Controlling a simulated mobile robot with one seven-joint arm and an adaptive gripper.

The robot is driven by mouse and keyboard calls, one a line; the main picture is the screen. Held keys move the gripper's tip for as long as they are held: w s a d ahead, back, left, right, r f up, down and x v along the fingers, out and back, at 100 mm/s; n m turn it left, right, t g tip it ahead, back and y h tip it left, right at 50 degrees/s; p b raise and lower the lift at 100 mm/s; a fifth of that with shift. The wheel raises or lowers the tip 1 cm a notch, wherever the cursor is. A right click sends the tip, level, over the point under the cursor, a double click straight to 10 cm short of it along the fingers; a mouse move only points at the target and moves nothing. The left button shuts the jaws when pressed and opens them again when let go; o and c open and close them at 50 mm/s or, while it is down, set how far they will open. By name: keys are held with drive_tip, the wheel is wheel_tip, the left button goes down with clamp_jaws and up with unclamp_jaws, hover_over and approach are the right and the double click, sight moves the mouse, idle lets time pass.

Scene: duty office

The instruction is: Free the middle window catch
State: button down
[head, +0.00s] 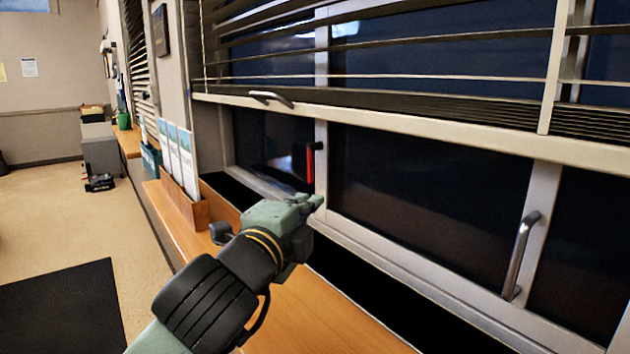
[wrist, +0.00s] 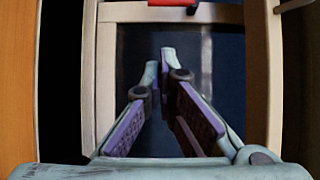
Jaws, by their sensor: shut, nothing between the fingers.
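A red catch with a black knob (head: 310,164) sits upright on the light window post left of the large pane in the head view. In the wrist view, part of a red piece (wrist: 172,3) shows at the top edge, cut off by the frame. My gripper (head: 312,201) is shut and empty, in front of the window and below the red catch, apart from it in the picture. In the wrist view, its fingers (wrist: 160,60) come together over the dark pane, below the red piece.
A blind (head: 400,115) covers the window's upper part, with a handle (head: 271,98) on its bottom rail. A metal handle (head: 521,255) stands on the right post.

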drive_tip(key=p+x, duration=0.1)
drive_tip(key=x, duration=0.3)
drive_tip(key=a+p+x, duration=0.1)
drive_tip(key=p+x, duration=0.1)
drive_tip(key=x, duration=0.2)
drive_tip(key=a+p+x, duration=0.1)
drive_tip(key=p+x, duration=0.1)
drive_tip(key=x, duration=0.2)
drive_tip(key=shift+w+r, duration=0.1)
drive_tip(key=shift+w, duration=0.35)
drive_tip(key=shift+w+a, duration=0.15)
drive_tip(key=shift+w, duration=0.25)
